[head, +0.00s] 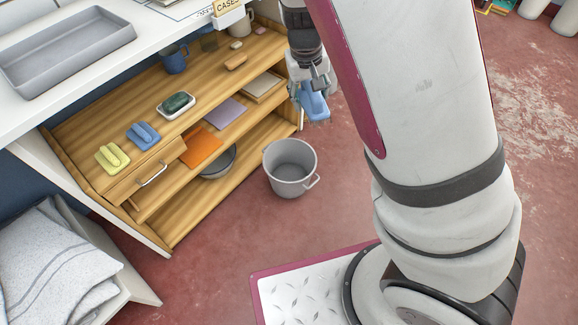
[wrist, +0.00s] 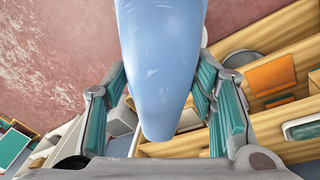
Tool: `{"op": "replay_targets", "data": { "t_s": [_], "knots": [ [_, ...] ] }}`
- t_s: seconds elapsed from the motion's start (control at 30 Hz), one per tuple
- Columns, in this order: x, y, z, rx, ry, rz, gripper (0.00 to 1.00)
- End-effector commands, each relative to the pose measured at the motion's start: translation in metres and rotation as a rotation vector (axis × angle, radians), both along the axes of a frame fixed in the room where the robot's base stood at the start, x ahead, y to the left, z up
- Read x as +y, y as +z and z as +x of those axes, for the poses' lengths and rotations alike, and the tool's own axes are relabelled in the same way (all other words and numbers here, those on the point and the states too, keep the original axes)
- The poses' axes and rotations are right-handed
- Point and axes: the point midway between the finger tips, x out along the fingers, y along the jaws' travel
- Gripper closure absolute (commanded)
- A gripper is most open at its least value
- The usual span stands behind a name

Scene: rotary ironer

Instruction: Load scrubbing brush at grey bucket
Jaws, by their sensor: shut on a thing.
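My gripper (head: 311,92) is shut on a light blue scrubbing brush (head: 315,106), held in the air just off the right end of the wooden shelf unit. In the wrist view the brush (wrist: 160,65) sticks out between the two teal-padded fingers, its smooth rounded end towards the camera; no bristles show. The grey bucket (head: 290,177) stands upright on the red floor, in front of the shelf unit. In the head view it is below and slightly left of my gripper, apart from the brush. The part of its inside that shows looks empty.
A grey tray (head: 68,55) lies above. Floor around the bucket is clear.

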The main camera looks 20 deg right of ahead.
Motion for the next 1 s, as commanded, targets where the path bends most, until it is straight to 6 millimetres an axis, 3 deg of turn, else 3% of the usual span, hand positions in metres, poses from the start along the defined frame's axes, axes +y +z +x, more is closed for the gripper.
{"op": "replay_targets", "data": {
  "t_s": [0.47,1.0],
  "knots": [
    [0.0,-0.002,0.001,-0.001,0.0,0.0,0.71],
    [-0.001,-0.042,0.001,-0.001,0.0,-0.001,0.71]
  ]
}}
